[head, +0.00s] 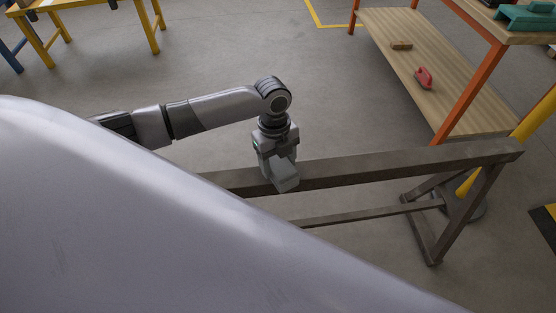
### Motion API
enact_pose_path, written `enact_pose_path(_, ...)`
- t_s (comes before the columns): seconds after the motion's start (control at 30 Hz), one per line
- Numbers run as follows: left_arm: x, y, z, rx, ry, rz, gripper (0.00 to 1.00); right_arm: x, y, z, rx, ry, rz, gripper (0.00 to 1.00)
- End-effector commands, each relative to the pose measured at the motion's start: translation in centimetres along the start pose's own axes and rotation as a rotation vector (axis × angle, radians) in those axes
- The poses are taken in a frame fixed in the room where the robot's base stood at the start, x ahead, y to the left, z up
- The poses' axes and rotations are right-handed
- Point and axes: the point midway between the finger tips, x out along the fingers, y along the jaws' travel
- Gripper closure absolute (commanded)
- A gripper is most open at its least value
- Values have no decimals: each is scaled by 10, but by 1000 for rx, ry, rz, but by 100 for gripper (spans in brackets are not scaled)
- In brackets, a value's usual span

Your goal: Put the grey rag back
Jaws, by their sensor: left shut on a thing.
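My left gripper (284,184) points down at the near side of a dark metal trestle beam (400,164), in the middle of the head view. It is shut on a small light grey piece that I take for the grey rag; the fingers and the rag are hard to tell apart in this view. I cannot tell whether the rag touches the beam. My right gripper is not in view.
A workbench with orange legs (468,92) stands at the upper right. Its low wooden shelf (440,100) holds a red tool (424,78) and a wooden brush-like block (402,45). A yellow post (535,118) stands at right. A large pale smooth surface hides the lower left.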

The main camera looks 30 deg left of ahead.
Motion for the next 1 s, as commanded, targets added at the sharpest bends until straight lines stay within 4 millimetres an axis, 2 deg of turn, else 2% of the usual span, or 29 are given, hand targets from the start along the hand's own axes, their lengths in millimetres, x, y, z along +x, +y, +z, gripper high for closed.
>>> enact_pose_path(0.03, 2, 0, 0, 0, 1, 0, 65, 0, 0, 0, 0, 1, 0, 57)
enact_pose_path(0.07, 2, 0, 0, 0, 0, 0, 30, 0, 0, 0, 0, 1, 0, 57)
enact_pose_path(0.1, 2, 0, 0, 0, 0, 0, 17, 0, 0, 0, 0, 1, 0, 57)
enact_pose_path(0.13, 2, 0, 0, 0, 0, 0, 11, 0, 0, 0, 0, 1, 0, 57)
enact_pose_path(0.4, 1, 0, 0, 0, 0, 0, 11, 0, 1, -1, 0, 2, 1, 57)
enact_pose_path(0.53, -7, 0, 0, 0, 0, 0, 11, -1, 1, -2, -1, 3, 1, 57)
enact_pose_path(0.67, -29, 0, 0, 0, -2, -2, 11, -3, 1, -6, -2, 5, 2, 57)
enact_pose_path(1.0, -100, -1, 0, 0, -1, -2, 11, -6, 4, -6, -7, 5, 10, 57)
